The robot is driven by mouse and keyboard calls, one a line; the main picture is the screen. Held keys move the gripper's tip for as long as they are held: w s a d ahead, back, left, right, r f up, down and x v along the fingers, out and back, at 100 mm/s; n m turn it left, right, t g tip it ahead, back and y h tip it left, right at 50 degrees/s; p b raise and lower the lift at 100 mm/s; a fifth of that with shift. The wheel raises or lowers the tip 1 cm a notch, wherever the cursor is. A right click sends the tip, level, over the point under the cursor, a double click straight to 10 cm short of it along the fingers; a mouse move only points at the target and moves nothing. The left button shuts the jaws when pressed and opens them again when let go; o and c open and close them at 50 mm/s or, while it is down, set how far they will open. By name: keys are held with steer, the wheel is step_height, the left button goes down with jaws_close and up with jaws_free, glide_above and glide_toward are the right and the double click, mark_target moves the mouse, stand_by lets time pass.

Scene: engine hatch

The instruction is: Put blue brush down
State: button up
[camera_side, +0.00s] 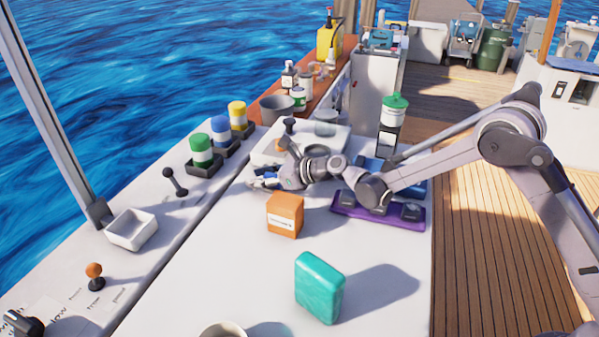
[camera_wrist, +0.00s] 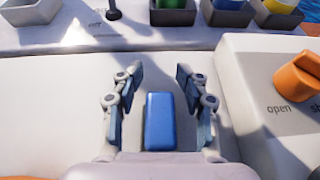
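The blue brush (camera_wrist: 160,121) shows in the wrist view as a plain blue block with rounded edges; no bristles are visible. It lies between the two fingers of my gripper (camera_wrist: 159,92). The fingers are spread, with a gap on each side of the block. The brush is hard to make out there among the fingers. I cannot tell whether its underside touches the surface.
A white panel with an orange knob (camera_wrist: 299,78) is close on the right in the wrist view. An orange box (camera_side: 285,215), a teal block (camera_side: 319,287) and a purple tray (camera_side: 350,209) stand nearby. The front left of the surface is clear.

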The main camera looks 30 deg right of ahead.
steer(key=shift+r, duration=0.1)
steer(key=shift+s+d+r, duration=0.15)
steer(key=shift+d, duration=0.05)
steer(key=v, duration=1)
steer(key=shift+s+d+r, duration=0.5)
steer(key=shift+s, duration=0.05)
steer(key=s+d+r+n+g+h, duration=0.1)
steer(key=s+d+r+n+h, duration=0.2)
steer(key=s+n, duration=0.4)
steer(key=s+d+r+n+g+h, duration=0.1)
steer(key=s+d+r+n, duration=0.35)
steer(key=s+n, duration=0.25)
steer(key=s+d+f+n+h, duration=0.1)
steer(key=s+d+n+h, duration=0.1)
steer(key=s+d+n, duration=0.3)
steer(key=s+d+f+n+g+h, duration=0.1)
steer(key=s+d+n+h, duration=0.2)
steer(key=s+d+n, duration=0.3)
steer(key=s+n, duration=0.2)
steer(key=s, duration=0.3)
steer(key=shift+f+n, duration=0.3)
steer(key=shift+f, duration=0.1)
